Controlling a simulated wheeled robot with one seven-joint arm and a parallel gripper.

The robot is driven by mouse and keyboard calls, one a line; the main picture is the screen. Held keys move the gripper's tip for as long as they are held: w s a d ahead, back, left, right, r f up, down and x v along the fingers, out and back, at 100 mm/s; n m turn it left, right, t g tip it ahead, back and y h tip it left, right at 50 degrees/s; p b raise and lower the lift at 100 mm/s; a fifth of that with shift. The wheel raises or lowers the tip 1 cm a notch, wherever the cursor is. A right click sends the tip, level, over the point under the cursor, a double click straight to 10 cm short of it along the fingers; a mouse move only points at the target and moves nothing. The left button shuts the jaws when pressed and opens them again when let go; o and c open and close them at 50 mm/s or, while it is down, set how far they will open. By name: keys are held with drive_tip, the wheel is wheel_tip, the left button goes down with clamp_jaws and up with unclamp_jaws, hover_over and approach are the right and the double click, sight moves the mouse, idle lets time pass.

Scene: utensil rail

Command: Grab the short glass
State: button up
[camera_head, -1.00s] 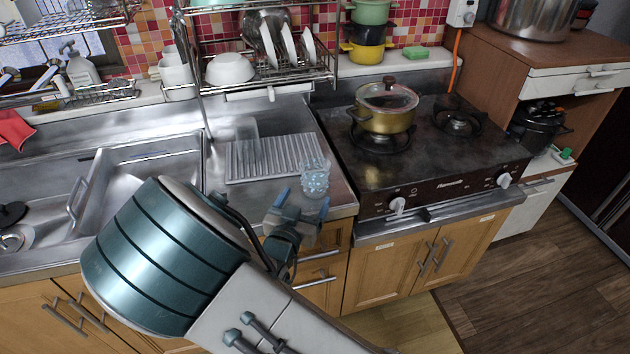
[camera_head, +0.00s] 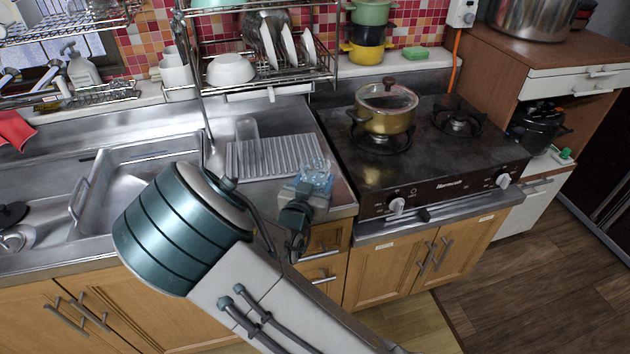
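The short glass (camera_head: 319,165), clear with a pale blue dotted pattern, stands on the steel counter right of the ribbed drainboard, near the stove. My gripper (camera_head: 314,183) is right at it, with its blue-tipped fingers at the glass's near side and overlapping its lower part in the picture. The gripper and fingers hide the lower part of the glass. I cannot tell whether the fingers touch it or have closed on it. A taller clear glass (camera_head: 247,134) stands at the back left of the drainboard.
The ribbed drainboard (camera_head: 275,157) lies just left of the short glass. The stove (camera_head: 440,150) with a gold lidded pot (camera_head: 384,116) is to the right. A dish rack (camera_head: 300,75) hangs above the counter, and the sink (camera_head: 135,175) is at the left.

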sight(319, 160)
drive_tip(key=c, duration=0.6)
drive_tip(key=shift+r, duration=0.15)
drive_tip(key=shift+r+p, duration=0.5)
drive_tip(key=shift+p, duration=0.05)
wheel_tip(319, 160, up, 3)
drive_tip(key=shift+p, duration=1.15)
drive_tip(key=s+d+r+p, duration=0.2)
drive_tip(key=s+p, duration=0.1)
drive_tip(key=p, duration=0.2)
drive_tip(key=s+d+r+p, duration=0.2)
drive_tip(key=s+p, duration=0.1)
drive_tip(key=p, duration=0.3)
drive_tip(key=s+d+r+p, duration=0.3)
drive_tip(key=p, duration=0.3)
drive_tip(key=shift+d+p, duration=0.1)
drive_tip(key=shift+p, duration=0.25)
